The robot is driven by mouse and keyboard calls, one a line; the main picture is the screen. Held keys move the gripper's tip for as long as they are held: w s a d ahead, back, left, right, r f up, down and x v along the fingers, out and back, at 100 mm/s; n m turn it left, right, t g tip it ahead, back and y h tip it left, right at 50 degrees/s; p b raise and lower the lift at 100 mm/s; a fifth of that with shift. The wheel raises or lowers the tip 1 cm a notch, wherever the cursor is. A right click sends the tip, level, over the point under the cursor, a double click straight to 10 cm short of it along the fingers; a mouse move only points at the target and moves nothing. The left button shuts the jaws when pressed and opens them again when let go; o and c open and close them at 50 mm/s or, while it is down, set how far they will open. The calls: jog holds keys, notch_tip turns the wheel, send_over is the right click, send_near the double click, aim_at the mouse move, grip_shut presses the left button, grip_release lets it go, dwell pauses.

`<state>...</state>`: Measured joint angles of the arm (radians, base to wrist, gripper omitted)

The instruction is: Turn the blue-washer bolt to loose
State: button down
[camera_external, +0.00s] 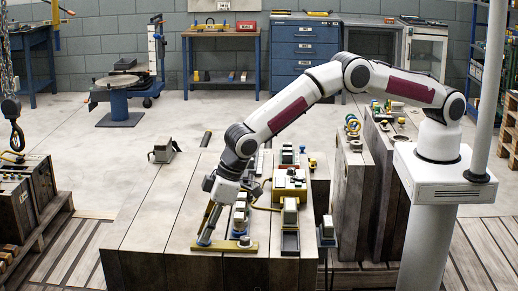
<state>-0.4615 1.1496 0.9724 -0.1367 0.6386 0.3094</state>
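My gripper (206,235) points down at the front left of the large wooden block, with its dark fingers close together. The fingertips are at the left end of a flat yellow plate (225,247). A small bluish round part (203,242), which looks like the blue-washer bolt, sits right at the fingertips. The fingers partly hide it, and I cannot tell whether they grip it or only touch it. A second pale bolt (245,241) stands on the right part of the plate. The bolt's turn position is too small to read.
The wooden block (150,235) has bare room to the left of my gripper. Right of it stand several grey-topped clamps (290,212) and a yellow box (290,182). A dark gap separates this block from the wooden blocks (353,175) near my base.

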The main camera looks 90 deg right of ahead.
jog(key=shift+n+y, duration=0.3)
jog(key=shift+n, duration=0.5)
jog(key=shift+d+n+g+y, duration=0.1)
jog(key=shift+n+g+y, duration=0.5)
jog(key=shift+n, duration=1.8)
jog(key=c, duration=1.8)
grip_release()
jog(key=shift+c, duration=0.2)
jog(key=shift+r, duration=0.1)
jog(key=v, duration=1.1)
jog(key=shift+d+r, duration=0.3)
jog(key=shift+r, duration=0.05)
